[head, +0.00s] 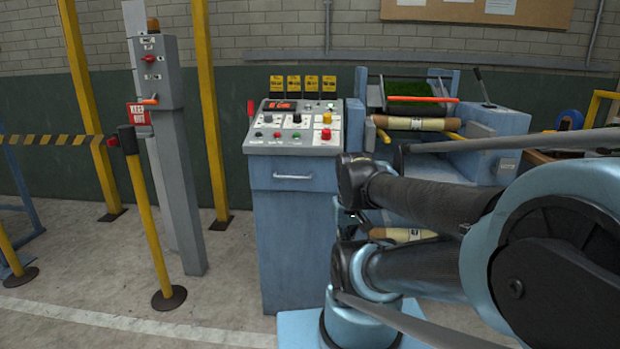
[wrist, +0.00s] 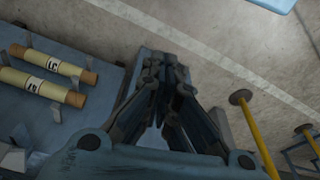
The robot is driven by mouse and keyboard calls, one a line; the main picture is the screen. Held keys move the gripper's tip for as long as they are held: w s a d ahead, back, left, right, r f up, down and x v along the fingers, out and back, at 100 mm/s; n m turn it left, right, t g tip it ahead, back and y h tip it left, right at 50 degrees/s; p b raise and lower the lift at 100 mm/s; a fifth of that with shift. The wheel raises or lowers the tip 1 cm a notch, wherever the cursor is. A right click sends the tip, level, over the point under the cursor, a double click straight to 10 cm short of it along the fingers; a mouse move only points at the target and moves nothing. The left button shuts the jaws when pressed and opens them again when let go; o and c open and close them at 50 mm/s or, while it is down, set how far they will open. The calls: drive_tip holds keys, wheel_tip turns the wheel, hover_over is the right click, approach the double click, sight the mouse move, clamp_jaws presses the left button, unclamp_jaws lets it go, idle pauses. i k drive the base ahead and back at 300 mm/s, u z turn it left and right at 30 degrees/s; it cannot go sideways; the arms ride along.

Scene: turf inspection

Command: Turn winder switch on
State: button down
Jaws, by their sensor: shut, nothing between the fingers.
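A blue control console (head: 293,215) stands in the middle of the head view. Its sloped panel (head: 262,147) carries a red display (head: 280,105), several small knobs and switches, coloured buttons and a yellow knob (head: 327,118). Labels are too small to read, so I cannot tell which control is the winder switch. My gripper (wrist: 163,85) is shut and empty in the wrist view, pointing down over the floor and a blue surface. In the head view my arm comes in from the right, its wrist beside the console's right side. The gripper's fingertips are not clear there.
Right of the console is a blue machine (head: 500,125) with turf (head: 408,89) and a roll (head: 408,123). Left are a grey post with a red knob (head: 160,75), yellow poles and a striped barrier (head: 55,140). The floor before the console is clear at left.

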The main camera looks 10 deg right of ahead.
sight(327, 133)
drive_tip(key=k, duration=1.2)
drive_tip(key=u, duration=0.65)
drive_tip(key=i, duration=1.5)
